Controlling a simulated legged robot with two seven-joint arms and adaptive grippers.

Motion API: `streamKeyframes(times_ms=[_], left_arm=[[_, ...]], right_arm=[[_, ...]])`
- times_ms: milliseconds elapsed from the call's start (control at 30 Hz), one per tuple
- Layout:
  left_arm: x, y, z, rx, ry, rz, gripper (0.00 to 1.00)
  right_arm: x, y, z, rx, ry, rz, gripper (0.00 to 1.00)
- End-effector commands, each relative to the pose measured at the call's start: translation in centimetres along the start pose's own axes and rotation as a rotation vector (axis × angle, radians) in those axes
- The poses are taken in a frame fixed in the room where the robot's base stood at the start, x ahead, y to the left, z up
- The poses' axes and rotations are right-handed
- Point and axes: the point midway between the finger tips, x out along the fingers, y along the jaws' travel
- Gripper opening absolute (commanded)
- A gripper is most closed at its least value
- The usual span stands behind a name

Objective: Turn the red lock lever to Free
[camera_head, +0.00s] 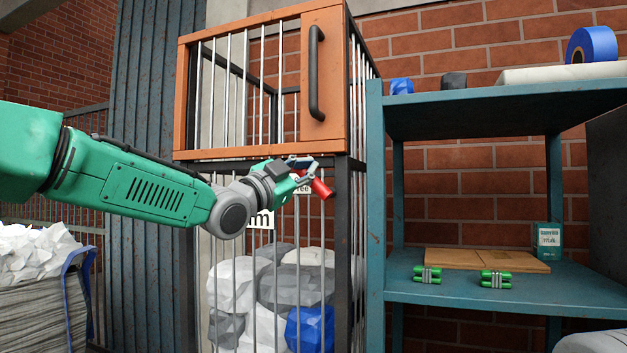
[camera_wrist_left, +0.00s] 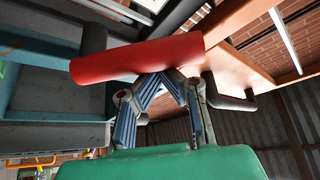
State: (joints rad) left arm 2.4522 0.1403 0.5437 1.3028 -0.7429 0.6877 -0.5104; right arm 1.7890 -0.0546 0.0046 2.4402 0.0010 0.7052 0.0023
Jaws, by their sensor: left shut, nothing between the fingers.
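The red lock lever (camera_head: 321,186) is on the front of the barred cage (camera_head: 342,225), just below the orange upper door (camera_head: 325,135). It slants down to the right. A white label reading "Free" (camera_head: 302,188) is partly hidden behind my left gripper (camera_head: 308,166). Another label (camera_head: 262,219), ending in "m", is partly covered by my arm. My left gripper is shut and empty, its fingers right at the lever. In the left wrist view, the lever (camera_wrist_left: 135,58) lies across just beyond the fingertips (camera_wrist_left: 163,82); I cannot tell whether they touch.
The orange door has a dark vertical handle (camera_head: 315,72). Grey, white and blue lumps (camera_head: 310,328) lie inside the cage. A teal shelf (camera_head: 450,291) stands at right, holding green parts (camera_head: 496,279) and a board. A full sack (camera_head: 45,310) stands at lower left.

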Motion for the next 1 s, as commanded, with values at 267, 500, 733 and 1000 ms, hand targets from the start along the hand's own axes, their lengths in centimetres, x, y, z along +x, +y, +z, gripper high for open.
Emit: streamKeyframes(times_ms=[267,500,733,1000], left_arm=[[-1.1,0.1,1.6,-0.227,0.0,-0.133,0.0],[-1.7,0.0,2.7,-0.412,-0.001,-0.242,0.0],[-2.1,0.2,3.4,-0.552,-0.001,-0.324,0.0],[-2.4,0.3,3.9,-0.563,-0.001,-0.331,0.0]], right_arm=[[3.6,0.0,0.2,0.0,0.0,0.0,0.4],[5.6,-0.1,0.3,0.0,0.0,0.0,0.4],[6.7,-0.1,0.4,0.0,-0.001,0.0,0.4],[7.2,-0.1,0.4,0.0,0.0,0.0,0.4]])
